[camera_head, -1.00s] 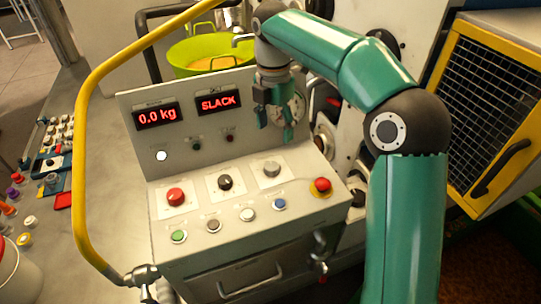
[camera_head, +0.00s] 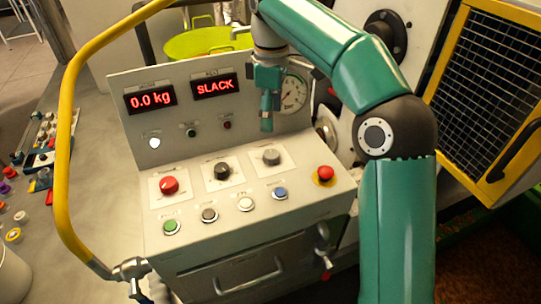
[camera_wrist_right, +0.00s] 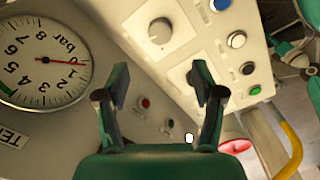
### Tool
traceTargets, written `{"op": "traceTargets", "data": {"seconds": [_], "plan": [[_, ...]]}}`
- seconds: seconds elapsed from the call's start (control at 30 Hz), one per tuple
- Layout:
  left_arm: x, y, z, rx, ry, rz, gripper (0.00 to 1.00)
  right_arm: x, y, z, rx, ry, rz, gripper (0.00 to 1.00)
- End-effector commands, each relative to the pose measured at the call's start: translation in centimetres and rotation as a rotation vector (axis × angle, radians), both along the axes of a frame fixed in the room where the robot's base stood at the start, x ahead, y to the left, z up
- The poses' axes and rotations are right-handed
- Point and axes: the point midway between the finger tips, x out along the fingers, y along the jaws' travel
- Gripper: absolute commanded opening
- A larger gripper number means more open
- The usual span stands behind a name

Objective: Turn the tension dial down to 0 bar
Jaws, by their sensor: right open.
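Three round knobs sit on the sloped panel: a red knob (camera_head: 169,185), a black knob (camera_head: 222,170) and a grey knob (camera_head: 271,157). Their labels are too small to read, so I cannot tell which is the tension dial. The grey knob also shows in the right wrist view (camera_wrist_right: 160,30). A round gauge (camera_head: 292,93) marked "bar" appears at the left of the wrist view (camera_wrist_right: 42,62), with a red needle. My right gripper (camera_head: 267,114) is open and empty, above the knobs in the head view and partly overlapping the gauge. Its two fingers (camera_wrist_right: 160,90) are spread apart.
Displays read 0.0 kg (camera_head: 151,99) and SLACK (camera_head: 215,86). A row of buttons, including a green one (camera_head: 172,227), lies below the knobs. A red mushroom button (camera_head: 325,174) is at the panel's right. A yellow rail (camera_head: 64,150) curves along the left.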

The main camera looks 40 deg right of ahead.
Motion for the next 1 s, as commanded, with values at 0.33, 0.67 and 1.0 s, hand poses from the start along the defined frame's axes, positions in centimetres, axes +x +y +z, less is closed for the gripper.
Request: {"op": "traceTargets", "data": {"seconds": [0.33,0.67,1.0], "plan": [[0.0,0.0,-1.6,0.000,0.000,0.000,0.00,-0.1,0.0,-7.6,0.000,0.004,0.001,0.68],[0.0,0.0,-1.8,0.000,0.000,0.000,0.00,-0.1,0.0,-11.2,0.001,0.001,0.000,0.68],[0.0,0.0,-1.8,0.000,0.000,0.000,0.00,0.0,0.0,-11.4,0.001,-0.001,0.000,0.66]]}}
